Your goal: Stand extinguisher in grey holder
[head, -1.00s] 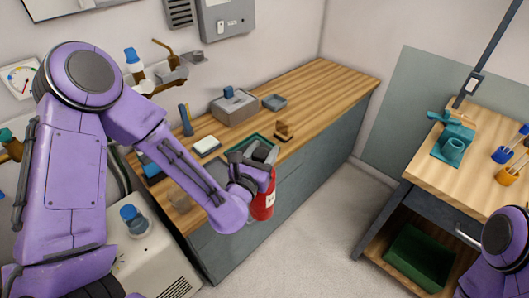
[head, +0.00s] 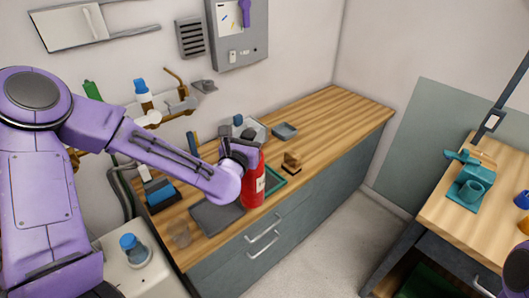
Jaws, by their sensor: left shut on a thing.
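The red extinguisher (head: 252,187) is roughly upright, with a white label on its side. My left gripper (head: 240,152) is shut on its top end and holds it over the front of the wooden counter. I cannot tell whether its base touches anything. A dark grey flat piece (head: 213,216) lies on the counter just left of the extinguisher. A small grey tray (head: 285,131) lies farther back. I cannot tell which grey thing is the holder. Part of my right arm shows at the lower right edge, but its gripper is out of view.
A green tray (head: 277,184) lies right behind the extinguisher, with a brown stamp-like block (head: 291,163) beyond it. A grey box (head: 257,130) stands behind the gripper. The counter's right part (head: 335,110) is clear.

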